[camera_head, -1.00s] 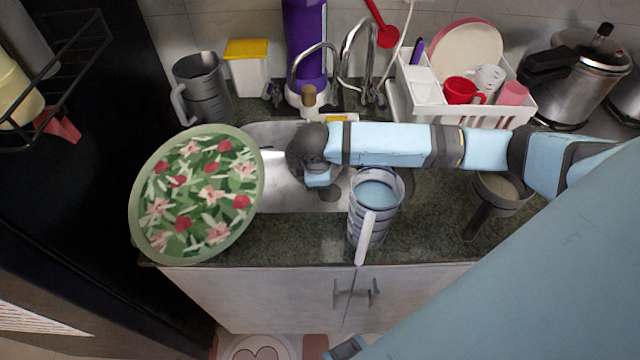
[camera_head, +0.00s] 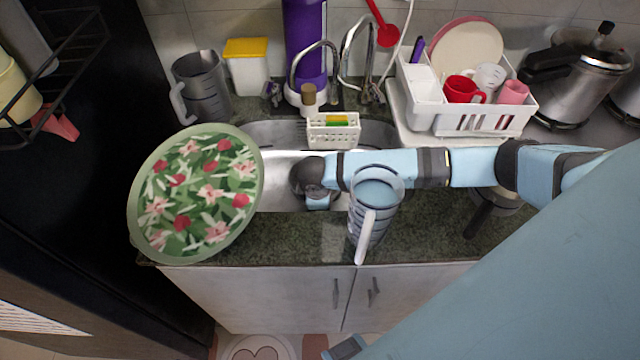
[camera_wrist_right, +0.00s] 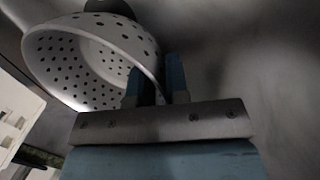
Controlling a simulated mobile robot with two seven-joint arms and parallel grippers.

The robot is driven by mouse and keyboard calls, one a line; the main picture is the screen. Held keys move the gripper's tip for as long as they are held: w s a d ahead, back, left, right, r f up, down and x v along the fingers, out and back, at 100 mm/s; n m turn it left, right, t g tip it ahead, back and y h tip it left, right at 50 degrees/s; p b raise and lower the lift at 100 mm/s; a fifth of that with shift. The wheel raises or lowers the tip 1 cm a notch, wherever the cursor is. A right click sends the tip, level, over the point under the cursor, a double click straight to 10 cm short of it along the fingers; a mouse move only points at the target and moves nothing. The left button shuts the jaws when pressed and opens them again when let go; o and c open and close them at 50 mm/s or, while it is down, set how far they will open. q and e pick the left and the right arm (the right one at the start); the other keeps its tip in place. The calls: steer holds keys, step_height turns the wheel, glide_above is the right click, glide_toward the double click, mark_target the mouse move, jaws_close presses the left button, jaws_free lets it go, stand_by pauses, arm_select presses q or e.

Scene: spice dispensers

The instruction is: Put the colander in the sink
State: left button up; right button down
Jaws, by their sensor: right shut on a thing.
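The white colander (camera_wrist_right: 90,62), with many round holes, shows in the right wrist view, tilted with its open side toward the camera. My right gripper (camera_wrist_right: 158,88) is shut on its rim, one finger on each side of the wall. Smooth grey metal, like the sink's wall, lies around it. In the head view the steel sink (camera_head: 270,168) is set in the counter, and my right wrist reaches low over its basin. The colander is hidden there, so I cannot tell whether it touches the sink's floor. My left gripper is not in view.
A large floral bowl (camera_head: 205,195) stands left of the sink. A clear blue-tinted jug (camera_head: 375,205) stands at its front right edge. A sponge caddy (camera_head: 333,132) and faucet (camera_head: 315,62) are behind. A dish rack (camera_head: 480,118) is at right.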

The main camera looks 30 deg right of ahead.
steer(key=c, duration=1.1)
jaws_free()
steer(key=shift+f, duration=0.1)
steer(key=v, duration=0.7)
steer(key=shift+r, duration=0.4)
